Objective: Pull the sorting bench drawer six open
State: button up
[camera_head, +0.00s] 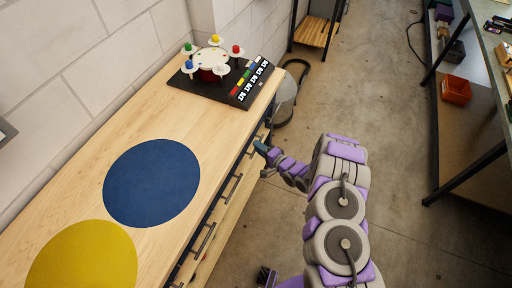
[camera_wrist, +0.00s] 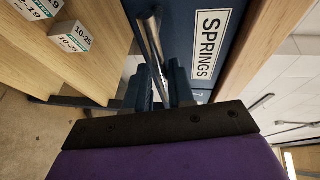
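In the wrist view a dark blue drawer front (camera_wrist: 188,30) carries a white label reading "SPRINGS" (camera_wrist: 211,43). A metal bar handle (camera_wrist: 148,30) stands out from that front. My gripper (camera_wrist: 162,72) has its two blue fingers on either side of the bar, which fills the gap between them. In the head view my gripper (camera_head: 264,150) is at the front of the wooden bench (camera_head: 75,190), near its far end. The handle it is on is hidden there. No drawer number is readable.
Other bar handles (camera_head: 204,240) line the bench front toward the camera. A black rack (camera_head: 225,78) with coloured knobs stands on the bench's far end. The wrist view shows wood with small boxes marked "10-25" (camera_wrist: 71,37). A shelf bench with a red bin (camera_head: 456,91) stands at right. Floor between is clear.

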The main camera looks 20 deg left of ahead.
jog(key=shift+w+a, duration=0.35)
jog(key=shift+w, duration=0.05)
jog(key=shift+a+f, duration=0.1)
jog(key=shift+a, duration=0.3)
jog(key=shift+d, duration=0.15)
grip_shut()
